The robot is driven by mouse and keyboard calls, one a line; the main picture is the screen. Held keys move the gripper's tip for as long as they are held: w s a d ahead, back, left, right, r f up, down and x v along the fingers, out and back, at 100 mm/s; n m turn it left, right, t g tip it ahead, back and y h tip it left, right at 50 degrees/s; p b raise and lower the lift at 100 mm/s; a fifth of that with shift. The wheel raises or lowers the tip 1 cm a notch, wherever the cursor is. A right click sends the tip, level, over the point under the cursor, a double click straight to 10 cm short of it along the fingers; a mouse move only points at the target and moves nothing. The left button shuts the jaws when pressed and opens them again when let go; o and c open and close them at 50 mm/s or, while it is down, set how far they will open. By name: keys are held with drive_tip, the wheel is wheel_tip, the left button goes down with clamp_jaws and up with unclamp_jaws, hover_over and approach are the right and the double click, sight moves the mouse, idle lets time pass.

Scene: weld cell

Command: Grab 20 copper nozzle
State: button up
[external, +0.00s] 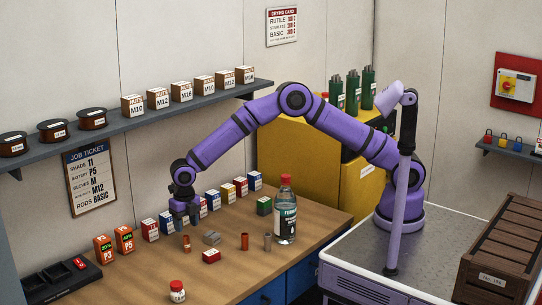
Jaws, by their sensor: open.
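A small copper-coloured cylinder (187,244) stands upright on the bench, directly below my gripper in the picture. A second, darker reddish-brown cylinder (244,241) stands upright further right, beside a grey cylinder (267,242). No size marking is legible on any of them, so I cannot tell which is the 20. My gripper (185,222) points down over the left copper cylinder, open and empty. Its fingers hide part of the boxes behind. Whether the fingertips reach the cylinder's top is too small to tell.
A bottle (285,212) stands right of the grey cylinder. A row of small boxes (150,229) lines the back. The front bench is mostly clear around a red-capped jar (177,291).

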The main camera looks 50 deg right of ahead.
sight(187, 251)
drive_tip(key=f, duration=0.9)
drive_tip(key=shift+w, duration=0.35)
drive_tip(key=c, duration=1)
